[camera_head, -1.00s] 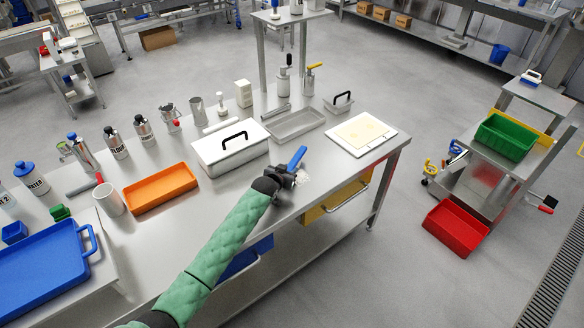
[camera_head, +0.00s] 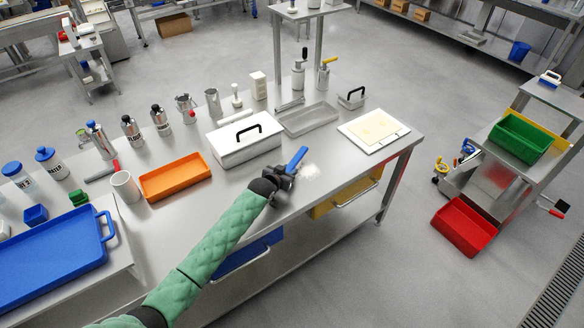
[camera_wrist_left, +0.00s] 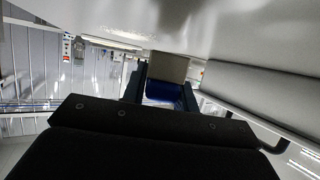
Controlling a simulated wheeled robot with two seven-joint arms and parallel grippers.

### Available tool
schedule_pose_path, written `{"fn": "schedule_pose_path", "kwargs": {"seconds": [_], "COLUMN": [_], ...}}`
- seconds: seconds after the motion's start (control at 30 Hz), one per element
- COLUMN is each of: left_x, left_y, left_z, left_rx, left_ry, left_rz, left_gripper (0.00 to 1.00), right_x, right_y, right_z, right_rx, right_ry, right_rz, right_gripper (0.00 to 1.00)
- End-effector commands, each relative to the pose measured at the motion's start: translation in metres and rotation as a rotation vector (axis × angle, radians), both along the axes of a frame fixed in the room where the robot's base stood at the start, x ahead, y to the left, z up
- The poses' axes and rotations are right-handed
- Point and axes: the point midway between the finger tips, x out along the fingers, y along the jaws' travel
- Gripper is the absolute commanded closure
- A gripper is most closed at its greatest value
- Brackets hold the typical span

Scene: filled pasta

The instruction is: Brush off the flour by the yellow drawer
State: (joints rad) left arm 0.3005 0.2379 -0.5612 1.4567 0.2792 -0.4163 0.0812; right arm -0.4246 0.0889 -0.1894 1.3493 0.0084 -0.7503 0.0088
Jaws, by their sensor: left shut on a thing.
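A patch of white flour (camera_head: 309,172) lies on the steel worktop above the yellow drawer (camera_head: 345,196), near the front edge. My left gripper (camera_head: 283,175) is just left of the flour, low over the worktop. It is shut on a blue-handled brush (camera_head: 296,158). In the left wrist view the brush (camera_wrist_left: 164,91) shows blue between the fingers, with a beige block beyond it. Whether the bristles touch the worktop is hidden. My right gripper is not in view.
A white lidded box (camera_head: 240,153) and an orange tray (camera_head: 175,178) stand behind and left of my gripper. A grey tray (camera_head: 306,122) and a white board with a pale sheet (camera_head: 373,130) lie farther back. The worktop between flour and board is clear.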

Motion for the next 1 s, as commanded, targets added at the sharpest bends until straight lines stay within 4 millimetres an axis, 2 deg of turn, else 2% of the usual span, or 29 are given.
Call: {"fn": "schedule_pose_path", "kwargs": {"seconds": [0.37,1.0], "left_x": [0.000,0.000], "left_y": [0.001,0.001], "left_z": [0.004,0.054], "left_rx": [-0.001,-0.001], "left_ry": [-0.003,-0.003], "left_rz": [0.000,0.000], "left_gripper": [0.94,0.94], "right_x": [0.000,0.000], "right_y": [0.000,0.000], "right_z": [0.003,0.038], "right_rx": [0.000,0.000], "right_ry": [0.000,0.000], "right_rz": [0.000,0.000], "right_gripper": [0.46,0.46]}}
